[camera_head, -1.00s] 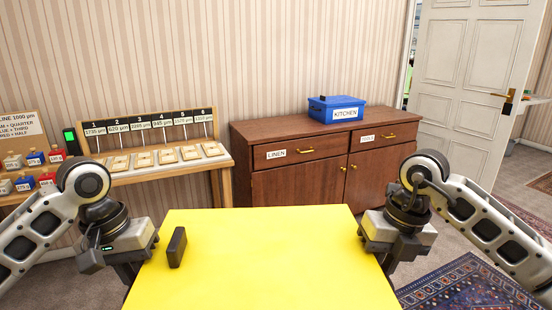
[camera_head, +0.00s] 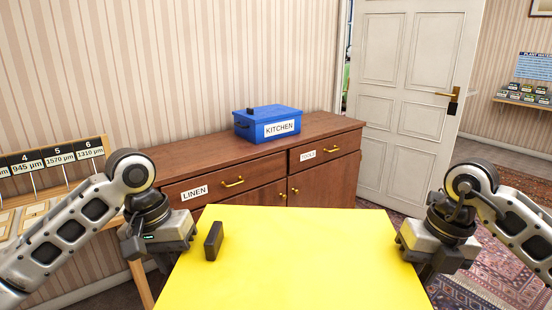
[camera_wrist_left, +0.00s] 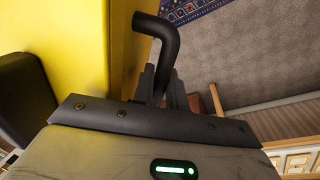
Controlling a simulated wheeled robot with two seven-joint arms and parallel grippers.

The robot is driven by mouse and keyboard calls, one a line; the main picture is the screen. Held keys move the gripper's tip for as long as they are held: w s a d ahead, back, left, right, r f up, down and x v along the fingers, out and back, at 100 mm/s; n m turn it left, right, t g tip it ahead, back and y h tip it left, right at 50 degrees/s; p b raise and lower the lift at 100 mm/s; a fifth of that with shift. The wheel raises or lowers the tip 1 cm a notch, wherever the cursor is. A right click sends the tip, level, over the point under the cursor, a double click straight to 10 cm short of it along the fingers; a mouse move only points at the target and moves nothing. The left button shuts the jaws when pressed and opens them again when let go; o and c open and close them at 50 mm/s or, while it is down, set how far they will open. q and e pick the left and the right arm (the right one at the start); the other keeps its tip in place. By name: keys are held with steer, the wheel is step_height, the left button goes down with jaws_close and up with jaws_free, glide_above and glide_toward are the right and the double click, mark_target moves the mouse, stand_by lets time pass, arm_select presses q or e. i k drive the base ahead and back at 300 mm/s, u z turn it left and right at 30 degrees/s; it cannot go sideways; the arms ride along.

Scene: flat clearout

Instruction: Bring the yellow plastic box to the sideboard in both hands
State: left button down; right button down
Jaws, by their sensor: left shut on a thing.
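The yellow plastic box (camera_head: 300,260) is in front of me between both arms, its flat yellow top filling the bottom middle. My left gripper (camera_head: 172,252) is at its left side, shut on a black bent handle (camera_wrist_left: 160,35) on the yellow wall (camera_wrist_left: 80,60), seen in the left wrist view. My right gripper (camera_head: 428,265) is at the box's right side; its fingers are hidden, so its grip does not show. The brown wooden sideboard (camera_head: 240,180) stands ahead against the wall, beyond the box's far edge.
A dark block (camera_head: 213,240) stands on the box top near its left edge. A blue KITCHEN box (camera_head: 268,123) sits on the sideboard; bare top lies on either side. A sample stand (camera_head: 50,185) is at left. A white door (camera_head: 412,100) stands open right of the sideboard.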

mark_target(192, 157)
steer(key=i, duration=1.55)
steer(key=u, duration=0.5)
steer(key=i, duration=1.35)
steer(key=u, duration=0.65)
steer(key=i, duration=0.6)
steer(key=u, duration=0.25)
